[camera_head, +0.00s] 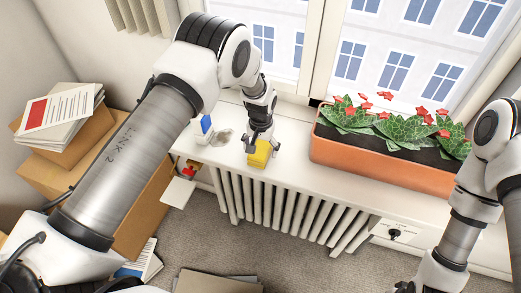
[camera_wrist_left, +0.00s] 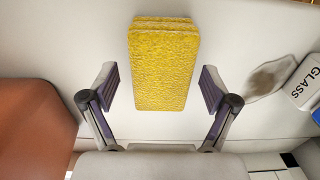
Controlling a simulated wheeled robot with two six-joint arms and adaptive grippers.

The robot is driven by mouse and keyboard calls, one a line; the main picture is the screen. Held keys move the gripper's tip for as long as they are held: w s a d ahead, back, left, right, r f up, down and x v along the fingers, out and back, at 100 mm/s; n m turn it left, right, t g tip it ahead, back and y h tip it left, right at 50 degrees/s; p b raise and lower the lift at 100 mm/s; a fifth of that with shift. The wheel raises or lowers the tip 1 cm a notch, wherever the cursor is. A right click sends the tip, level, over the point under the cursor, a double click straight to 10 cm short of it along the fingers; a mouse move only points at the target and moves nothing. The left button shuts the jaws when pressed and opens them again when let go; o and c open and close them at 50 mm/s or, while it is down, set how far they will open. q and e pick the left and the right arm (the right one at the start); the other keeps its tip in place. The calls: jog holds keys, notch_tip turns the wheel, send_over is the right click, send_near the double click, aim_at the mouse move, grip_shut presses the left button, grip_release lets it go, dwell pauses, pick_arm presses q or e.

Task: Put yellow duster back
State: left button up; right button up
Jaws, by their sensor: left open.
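The yellow duster (camera_head: 260,157) is a thick, sponge-like block on the white windowsill, left of the planter. My left gripper (camera_head: 259,143) is right over it, with its fingers pointing down. In the left wrist view the duster (camera_wrist_left: 164,65) lies between the two spread fingers (camera_wrist_left: 160,86), with a gap on each side. The left gripper is open and holds nothing. My right arm stands at the right of the head view; only a dark bit of its gripper (camera_head: 404,287) shows at the bottom edge.
A terracotta planter (camera_head: 375,165) with red flowers fills the right of the sill. A blue-and-white bottle (camera_head: 205,125), marked GLASS in the wrist view (camera_wrist_left: 312,80), stands left beside a grey smudge (camera_head: 222,138). Boxes with papers (camera_head: 62,118) stand far left. A radiator (camera_head: 290,209) is below.

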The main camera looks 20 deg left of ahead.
aim_at(261, 149)
pick_arm(q)
notch_tip(261, 149, up, 11)
jog(key=b, duration=0.3)
jog(key=s+a+f, duration=0.1)
jog(key=s+f, duration=0.2)
jog(key=f, duration=0.1)
jog(key=s+a+f, duration=0.1)
jog(key=s+f, duration=0.2)
jog(key=f, duration=0.1)
jog(key=s+a+f, duration=0.1)
jog(key=s+f, duration=0.2)
jog(key=f, duration=0.1)
jog(key=shift+s+a, duration=0.2)
jog(key=shift+a, duration=0.15)
jog(key=s+a+f, duration=0.1)
jog(key=s+f, duration=0.2)
jog(key=s, duration=1)
jog(key=s+a+f, duration=0.2)
jog(key=s+f, duration=0.2)
jog(key=s, duration=0.9)
jog(key=shift+a+n, duration=0.25)
jog(key=shift+n, duration=0.15)
notch_tip(261, 149, down, 4)
jog(key=b, duration=0.3)
jog(key=shift+w, duration=0.1)
